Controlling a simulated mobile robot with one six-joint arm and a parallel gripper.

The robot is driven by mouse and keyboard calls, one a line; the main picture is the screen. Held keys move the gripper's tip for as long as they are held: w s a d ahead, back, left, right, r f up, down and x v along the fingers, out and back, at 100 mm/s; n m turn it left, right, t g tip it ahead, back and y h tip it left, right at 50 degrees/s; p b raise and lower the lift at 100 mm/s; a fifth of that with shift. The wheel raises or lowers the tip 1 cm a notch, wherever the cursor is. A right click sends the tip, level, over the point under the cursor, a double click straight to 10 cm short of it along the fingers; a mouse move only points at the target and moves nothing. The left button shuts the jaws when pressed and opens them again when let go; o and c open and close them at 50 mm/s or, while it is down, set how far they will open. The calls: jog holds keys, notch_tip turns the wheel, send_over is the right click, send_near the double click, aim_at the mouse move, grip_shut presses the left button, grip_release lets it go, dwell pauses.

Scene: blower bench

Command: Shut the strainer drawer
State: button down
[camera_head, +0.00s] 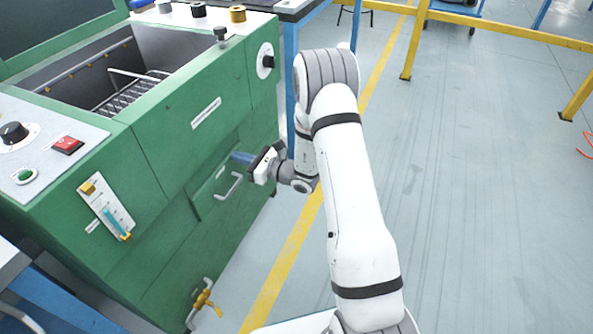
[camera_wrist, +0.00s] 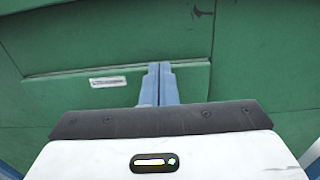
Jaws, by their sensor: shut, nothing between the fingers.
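The strainer drawer (camera_head: 207,205) is a green front panel low on the side of the green machine, with a pale bar handle (camera_head: 232,188). In the wrist view the drawer front (camera_wrist: 195,82) shows a thin light top edge and a small white label. It sits close to the machine face; I cannot tell whether a small gap is left. My gripper (camera_head: 236,157) has blue fingers, pressed together and empty. In the wrist view the fingertips (camera_wrist: 160,66) lie over the drawer's upper edge, right of the label. I cannot tell whether they touch it. The handle is hidden there.
The green machine (camera_head: 150,150) has an open top basin with a wire rack (camera_head: 130,92). A brass drain valve (camera_head: 205,300) sticks out low on its side, below the drawer. A yellow rail (camera_head: 500,32) stands at the back right.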

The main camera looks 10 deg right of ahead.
jog(key=shift+w+d+r, duration=0.15)
jog(key=shift+d+r, duration=0.05)
jog(key=p+v, duration=0.3)
jog(key=v, duration=1.1)
jog(key=s+a+r+n+g+h+p, duration=0.1)
jog(key=s+a+r+n+g+p, duration=0.3)
jog(key=r, duration=0.5)
jog(key=s+a+r+n+g+h+p, duration=0.1)
jog(key=s+r+n+g+p, duration=0.35)
jog(key=s+r+n, duration=0.35)
jog(key=s+a+r+n+g+h+p, duration=0.1)
jog(key=s+a+r+n+g+p, duration=0.3)
jog(key=r, duration=0.6)
jog(key=s+d+r+n+t+h+p, duration=0.1)
jog(key=s+d+r+n+h+p, duration=0.2)
jog(key=r+p, duration=0.2)
jog(key=s+d+r+n+t+h+p, duration=0.1)
jog(key=s+d+r+n+h+p, duration=0.2)
jog(key=r, duration=0.6)
jog(key=s+d+r+n+t+h+p, duration=0.2)
jog(key=s+d+r+n+h+p, duration=0.1)
jog(key=d+r+h+p, duration=0.2)
jog(key=shift+d+r+n+p, duration=0.15)
jog(key=shift+r+n+p, duration=0.15)
jog(key=shift+r+p, duration=0.7)
